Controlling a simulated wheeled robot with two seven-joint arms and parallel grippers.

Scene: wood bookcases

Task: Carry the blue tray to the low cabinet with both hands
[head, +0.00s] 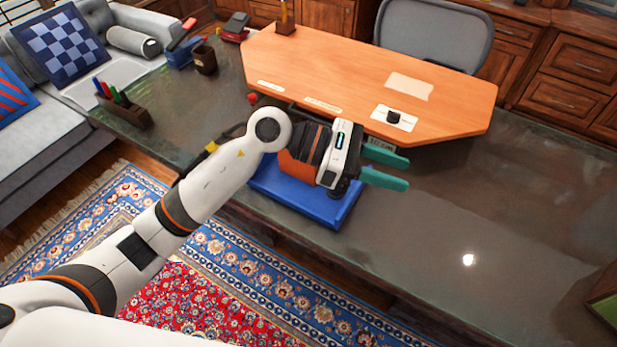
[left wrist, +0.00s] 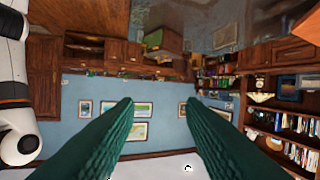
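The blue tray (head: 318,207) lies at the near edge of the dark desk in the head view. My left arm covers much of it, so its far side and anything on it are hidden. My left gripper (head: 388,167) is above and to the right of the tray, its teal fingers apart and pointing right. It holds nothing. The left wrist view also shows the two fingers (left wrist: 160,108) spread, with only the room between them. My right gripper is not in view. Wooden cabinets with drawers (head: 575,65) stand at the back right; I cannot tell which is the low cabinet.
An orange wooden board (head: 350,75) covers the far middle of the dark desk (head: 460,220). A pen holder (head: 122,105) and a dark cup (head: 204,60) stand on the left. A grey chair (head: 435,35) is behind. The desk's right part is mostly clear.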

